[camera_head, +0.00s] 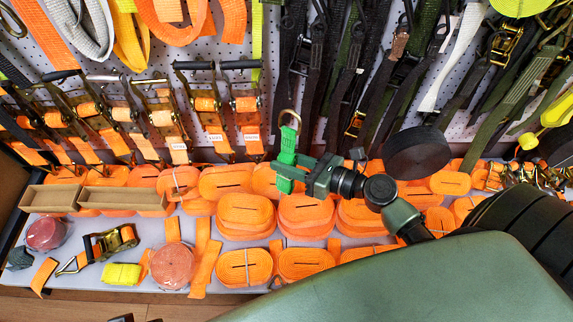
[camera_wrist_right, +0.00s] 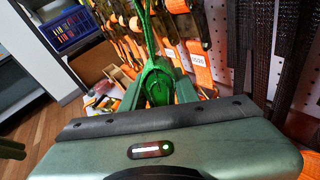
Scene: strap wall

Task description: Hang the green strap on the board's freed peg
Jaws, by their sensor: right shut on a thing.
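I cannot make out a free peg there. The strap appears apart from the board. My left gripper is not seen.
Orange ratchet straps (camera_head: 206,105) hang left of the bare strip, dark straps (camera_head: 330,80) right of it. Below, a shelf (camera_head: 205,306) bears several orange coils (camera_head: 245,212), a black roll (camera_head: 417,152) and cardboard trays (camera_head: 122,199). A blue basket (camera_wrist_right: 70,27) stands at left.

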